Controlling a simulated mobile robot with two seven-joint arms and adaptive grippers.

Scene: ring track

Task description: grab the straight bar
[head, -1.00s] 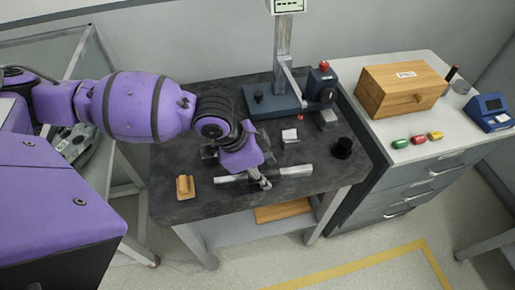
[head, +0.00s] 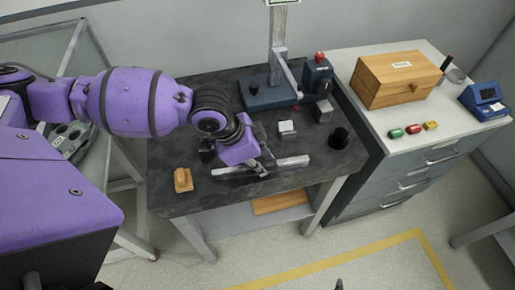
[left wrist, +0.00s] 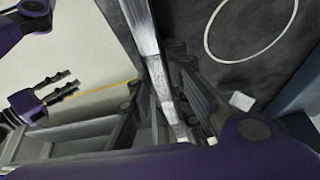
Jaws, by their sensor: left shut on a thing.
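The straight bar (head: 292,162) is a long pale metal bar near the front edge of the dark bench top. My left gripper (head: 260,168) is shut around its middle, and both bar ends stick out. In the left wrist view the bar (left wrist: 152,55) runs down between the fingers of the left gripper (left wrist: 165,105). I cannot tell whether the bar is clear of the bench. My right gripper (left wrist: 73,80) shows at the left of the left wrist view, empty, its two fingers apart, out over the floor.
On the bench (head: 185,205) are a wooden block (head: 183,180), a small grey block (head: 287,130), a black cylinder (head: 339,138) and a blue press stand (head: 270,94). A drawer cabinet (head: 385,184) with a wooden box (head: 396,80) stands at right.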

